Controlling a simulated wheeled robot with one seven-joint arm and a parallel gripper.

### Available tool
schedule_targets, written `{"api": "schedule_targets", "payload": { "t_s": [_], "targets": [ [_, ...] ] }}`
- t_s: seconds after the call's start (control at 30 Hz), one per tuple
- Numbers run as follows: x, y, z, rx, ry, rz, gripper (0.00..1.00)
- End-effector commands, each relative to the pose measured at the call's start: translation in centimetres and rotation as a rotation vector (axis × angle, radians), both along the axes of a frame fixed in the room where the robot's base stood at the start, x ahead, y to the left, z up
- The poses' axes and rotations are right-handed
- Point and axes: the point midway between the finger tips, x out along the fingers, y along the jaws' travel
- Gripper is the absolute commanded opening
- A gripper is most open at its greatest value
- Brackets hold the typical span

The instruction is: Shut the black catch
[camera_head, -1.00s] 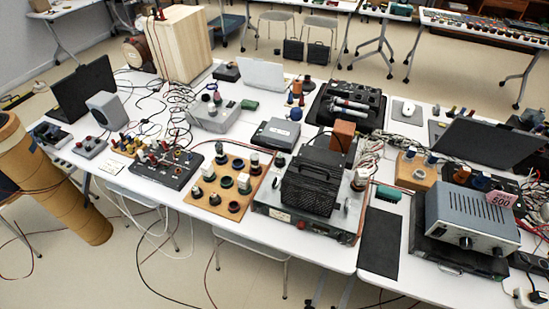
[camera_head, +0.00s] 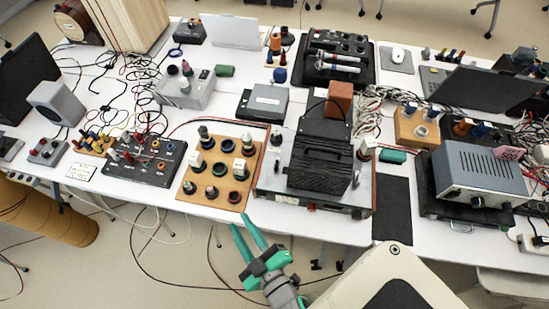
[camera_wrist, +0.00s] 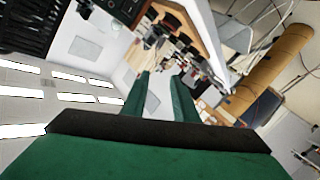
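I cannot make out a black catch for certain in either view. Black cases that could carry one are the open case with two microphones (camera_head: 345,52) at the back and the flat case (camera_head: 455,205) under the blue-grey metal box, which has a small handle on its front. My green gripper (camera_head: 241,221) is in front of the table's near edge, below the wooden board with knobs. Its two fingers stand apart with nothing between them. The gap also shows in the wrist view (camera_wrist: 159,82).
The white table (camera_head: 335,228) is crowded with devices and loose cables. A ribbed black unit (camera_head: 320,165) stands on a metal chassis near the front middle. The blue-grey box (camera_head: 485,172) stands at right. Floor in front holds cables.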

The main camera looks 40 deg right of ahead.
Motion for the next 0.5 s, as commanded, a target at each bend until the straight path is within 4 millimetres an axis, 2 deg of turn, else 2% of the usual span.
{"api": "schedule_targets", "payload": {
  "t_s": [0.03, 0.2, 0.37, 0.5],
  "targets": [
    [1.9, -1.5, 0.8, -0.055, -0.020, -0.022, 0.27],
    [6.8, -6.8, 3.3, -0.234, -0.046, -0.118, 0.27],
    [10.8, -11.7, 6.8, -0.373, -0.068, -0.237, 0.27],
    [13.3, -16.2, 10.4, -0.464, -0.076, -0.364, 0.27]
  ]
}}
